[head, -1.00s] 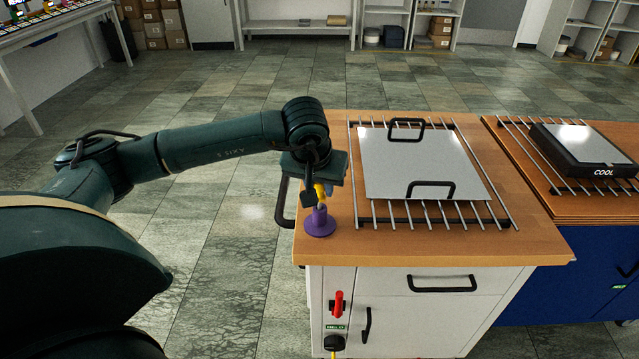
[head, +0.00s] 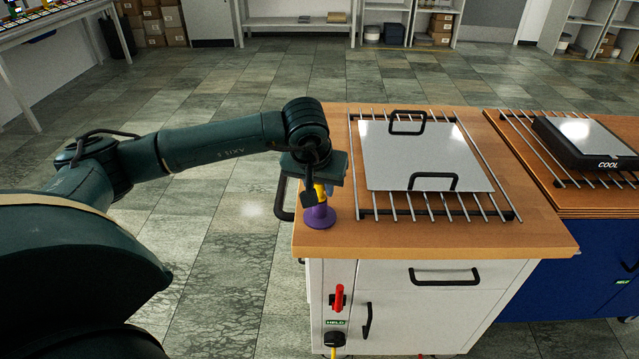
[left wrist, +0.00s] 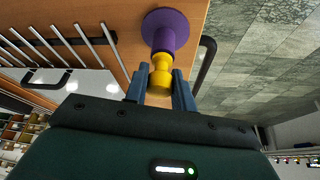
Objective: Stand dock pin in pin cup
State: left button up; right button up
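The yellow dock pin (left wrist: 161,79) sits between the two blue fingers of my left gripper (left wrist: 160,92), which appear shut on its rounded end. In the head view the pin (head: 329,189) shows only partly behind the left gripper (head: 316,194). The purple pin cup (head: 320,217), with a wide round base, stands upright at the table's left front corner. In the left wrist view the pin's far end meets the mouth of the cup (left wrist: 166,35), in line with it. How deep the end sits is hidden. My right gripper is not in view.
The wooden tabletop (head: 430,240) holds a metal rack (head: 500,205) with a pale plate (head: 415,158) right of the cup. A black rail (head: 283,200) runs along the table's left side. A second bench with a black COOL unit (head: 590,150) stands farther right.

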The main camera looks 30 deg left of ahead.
pick_arm(q)
jog(key=o, duration=0.5)
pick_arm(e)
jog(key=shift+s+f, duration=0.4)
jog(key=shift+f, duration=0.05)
pick_arm(q)
jog(key=shift+s+r, duration=0.15)
jog(key=shift+r, duration=0.55)
jog(key=v, duration=1.2)
jog(key=shift+s, duration=0.15)
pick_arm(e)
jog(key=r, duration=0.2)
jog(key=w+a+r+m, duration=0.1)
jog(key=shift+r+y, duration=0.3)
pick_arm(q)
jog(key=shift+d+f, duration=0.1)
jog(key=shift+f, duration=0.05)
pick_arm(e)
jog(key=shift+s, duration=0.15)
